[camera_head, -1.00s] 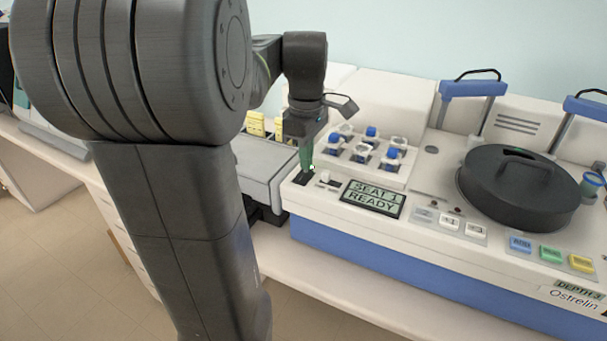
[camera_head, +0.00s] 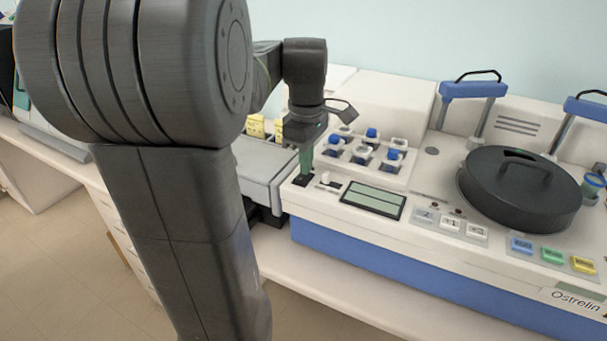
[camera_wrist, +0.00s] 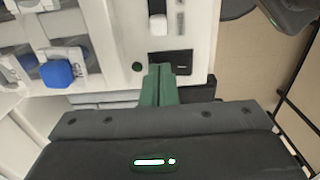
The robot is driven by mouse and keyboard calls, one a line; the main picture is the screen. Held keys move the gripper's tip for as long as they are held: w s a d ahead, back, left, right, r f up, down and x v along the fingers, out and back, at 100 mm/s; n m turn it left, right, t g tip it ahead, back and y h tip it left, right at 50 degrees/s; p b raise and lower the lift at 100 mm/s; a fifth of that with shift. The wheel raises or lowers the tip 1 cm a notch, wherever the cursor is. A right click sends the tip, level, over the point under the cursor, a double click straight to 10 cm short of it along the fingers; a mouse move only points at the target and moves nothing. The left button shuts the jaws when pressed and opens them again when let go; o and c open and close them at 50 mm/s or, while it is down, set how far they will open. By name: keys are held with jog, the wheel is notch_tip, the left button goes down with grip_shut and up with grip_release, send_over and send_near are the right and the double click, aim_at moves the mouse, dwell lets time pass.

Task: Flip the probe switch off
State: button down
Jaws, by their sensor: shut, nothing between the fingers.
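A black rocker switch (camera_head: 300,181) sits at the front left corner of the white staining machine; I take it for the probe switch, though no label on it is readable. It also shows in the wrist view (camera_wrist: 183,61), partly covered by my fingertips. My gripper (camera_head: 304,170) points down at it with its green fingers shut and empty. The fingertips (camera_wrist: 160,69) are at the rocker's edge; I cannot tell whether they touch it. The machine's large display (camera_head: 373,200) is lit pale green but shows no text.
A white lever (camera_head: 326,179) stands close to the right of the rocker. A round black lid (camera_head: 520,190) and coloured buttons (camera_head: 552,255) are further right. A grey tray-like unit (camera_head: 262,165) adjoins on the left.

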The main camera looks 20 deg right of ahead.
notch_tip(320, 180, up, 7)
jog(key=p, duration=0.6)
jog(key=shift+f, duration=0.15)
jog(key=shift+f, duration=0.1)
notch_tip(320, 180, down, 7)
jog(key=b, duration=0.6)
jog(key=shift+b, duration=0.4)
jog(key=shift+r, duration=0.35)
